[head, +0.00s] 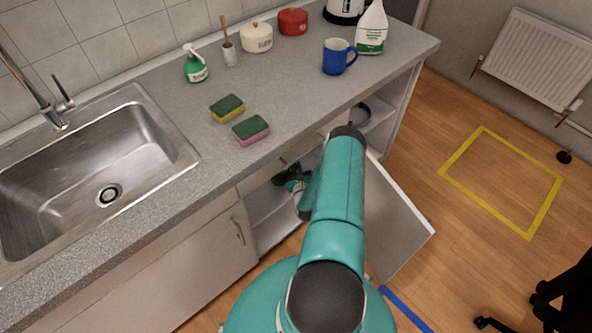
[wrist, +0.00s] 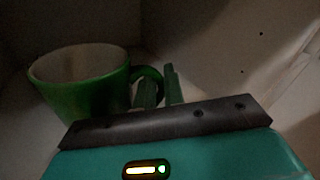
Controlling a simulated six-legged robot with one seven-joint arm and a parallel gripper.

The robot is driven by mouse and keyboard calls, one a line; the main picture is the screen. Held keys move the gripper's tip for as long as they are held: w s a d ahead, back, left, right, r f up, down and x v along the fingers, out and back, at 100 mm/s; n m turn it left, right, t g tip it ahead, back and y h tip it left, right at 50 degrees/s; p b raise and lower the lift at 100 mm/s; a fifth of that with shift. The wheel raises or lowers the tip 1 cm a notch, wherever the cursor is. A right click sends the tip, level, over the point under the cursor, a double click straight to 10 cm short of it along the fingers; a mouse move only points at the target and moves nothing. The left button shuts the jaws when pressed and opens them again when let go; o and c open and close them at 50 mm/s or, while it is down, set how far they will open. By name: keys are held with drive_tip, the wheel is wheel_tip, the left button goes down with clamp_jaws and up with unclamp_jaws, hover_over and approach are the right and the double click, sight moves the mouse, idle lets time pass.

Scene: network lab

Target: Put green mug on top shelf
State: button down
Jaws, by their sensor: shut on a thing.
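The green mug (wrist: 85,88) fills the left of the wrist view, upright with its pale inside showing, within a dim cabinet. My gripper (wrist: 160,88) is shut on the mug's handle at its right side. In the head view, a small dark green part of the mug (head: 281,179) shows inside the open cabinet under the counter, beside my gripper (head: 292,185). My arm hides much of the cabinet's inside. A pale shelf surface (head: 268,197) shows below the mug; I cannot tell whether the mug touches it.
The cabinet door (head: 395,215) stands open right of my arm. An open shelf bay to the right holds a dark pan-like thing (head: 361,113). On the counter (head: 290,90) are two sponges, a blue mug (head: 338,57), bottles and pots. A sink (head: 95,165) lies left.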

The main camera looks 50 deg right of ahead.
drive_tip(key=shift+w+d+f, duration=0.3)
drive_tip(key=shift+d+f, duration=0.1)
drive_tip(key=shift+f, duration=1.55)
drive_tip(key=shift+f, duration=0.15)
drive_tip(key=c, duration=1.5)
unclamp_jaws()
drive_tip(key=v, duration=1.2)
